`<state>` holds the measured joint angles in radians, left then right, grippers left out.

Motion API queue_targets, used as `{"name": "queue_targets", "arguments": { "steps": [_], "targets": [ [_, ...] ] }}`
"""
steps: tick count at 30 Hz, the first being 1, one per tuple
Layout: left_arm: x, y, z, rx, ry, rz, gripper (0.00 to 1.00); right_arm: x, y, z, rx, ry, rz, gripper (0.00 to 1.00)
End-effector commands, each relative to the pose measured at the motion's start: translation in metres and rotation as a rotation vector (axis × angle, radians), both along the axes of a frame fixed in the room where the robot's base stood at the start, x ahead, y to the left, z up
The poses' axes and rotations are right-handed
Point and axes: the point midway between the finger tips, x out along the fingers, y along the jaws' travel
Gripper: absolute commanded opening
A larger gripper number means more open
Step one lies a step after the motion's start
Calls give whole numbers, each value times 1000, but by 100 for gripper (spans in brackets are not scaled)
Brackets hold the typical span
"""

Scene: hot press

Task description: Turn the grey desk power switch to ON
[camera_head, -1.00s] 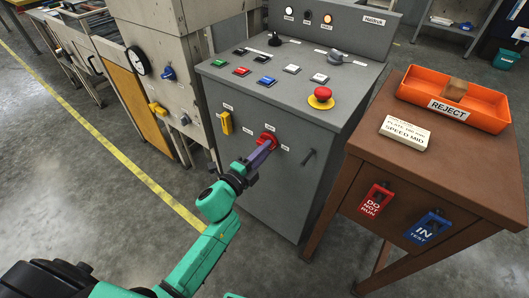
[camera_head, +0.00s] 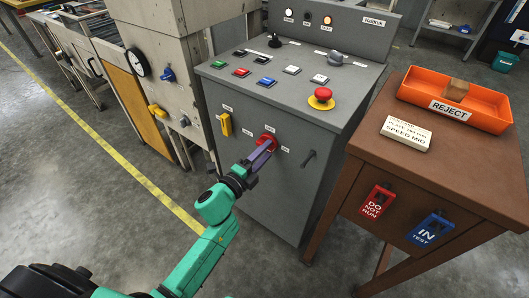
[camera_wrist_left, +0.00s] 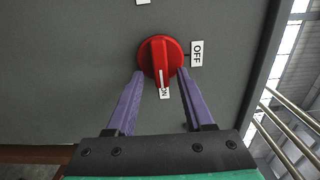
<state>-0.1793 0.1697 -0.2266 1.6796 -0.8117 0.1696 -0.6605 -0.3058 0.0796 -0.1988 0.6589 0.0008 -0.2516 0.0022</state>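The red rotary power switch (camera_head: 267,139) is on the front of the grey desk (camera_head: 245,190). The left wrist view shows its round red knob (camera_wrist_left: 158,50), with the white pointer line towards the ON label (camera_wrist_left: 165,93). The OFF label (camera_wrist_left: 196,54) is to the knob's right in that view. My left gripper (camera_head: 262,153) is at the switch. Its two purple fingers (camera_wrist_left: 160,78) stand apart, one on each side of the knob's handle, with visible gaps to it. My right gripper is not in view.
A red emergency button (camera_head: 321,97) is on the desk top. A brown table (camera_head: 440,160) with an orange reject tray (camera_head: 411,90) stands at right.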

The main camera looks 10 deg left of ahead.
Motion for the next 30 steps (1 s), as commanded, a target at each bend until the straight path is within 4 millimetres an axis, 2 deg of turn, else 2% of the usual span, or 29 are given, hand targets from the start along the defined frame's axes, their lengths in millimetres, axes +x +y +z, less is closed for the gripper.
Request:
{"name": "queue_targets", "arguments": {
  "steps": [7,11,14,19,24,30],
  "targets": [
    [-1,1,1,-2,-1,0,52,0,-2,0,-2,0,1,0],
    [-14,6,0,-3,1,1,52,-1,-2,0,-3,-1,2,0],
    [-34,14,-1,-1,3,1,52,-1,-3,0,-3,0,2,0],
    [-82,32,-2,-3,6,1,52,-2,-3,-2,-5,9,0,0],
    [-121,48,-1,-3,3,2,52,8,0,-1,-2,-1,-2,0],
    [-136,54,1,0,-1,0,52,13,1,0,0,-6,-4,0]
  ]
}}
